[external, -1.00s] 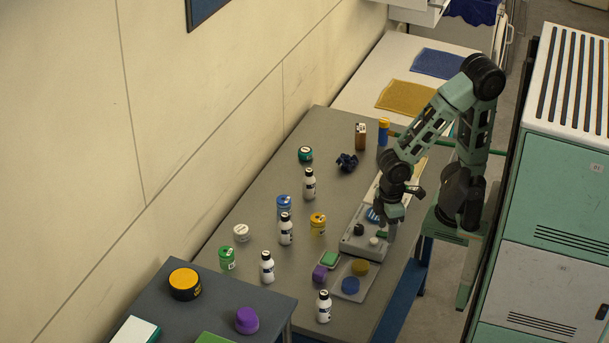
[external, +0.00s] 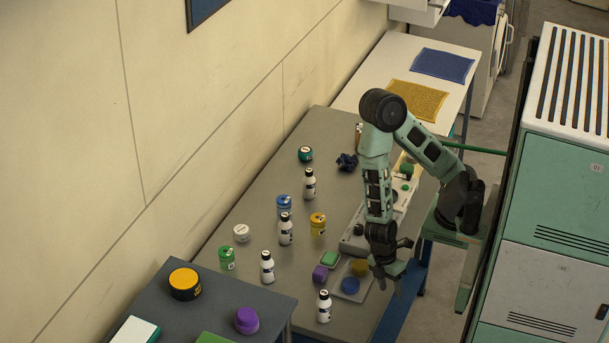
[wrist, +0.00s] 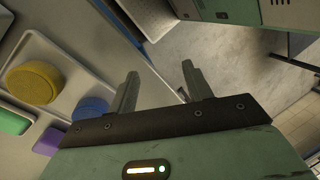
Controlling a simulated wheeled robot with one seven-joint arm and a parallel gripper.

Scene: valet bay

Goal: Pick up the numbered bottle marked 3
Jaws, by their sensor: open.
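Several white numbered bottles with black caps stand upright on the grey table. One is at the table's near edge (external: 323,307), one left of the tray (external: 267,268), one in the middle (external: 286,230) and one farther back (external: 309,185). I cannot read which is marked 3. My gripper (external: 388,278) is open and empty beside the table's right edge, right of the nearest bottle. In the wrist view the fingers (wrist: 159,76) are spread over floor and table edge. No bottle shows there.
A tray (external: 373,291) with a yellow disc (wrist: 34,82) and a blue disc (wrist: 90,107) lies left of my gripper. Yellow (external: 318,224), blue (external: 284,206) and green (external: 227,258) jars stand among the bottles. A green cabinet (external: 560,180) stands at right.

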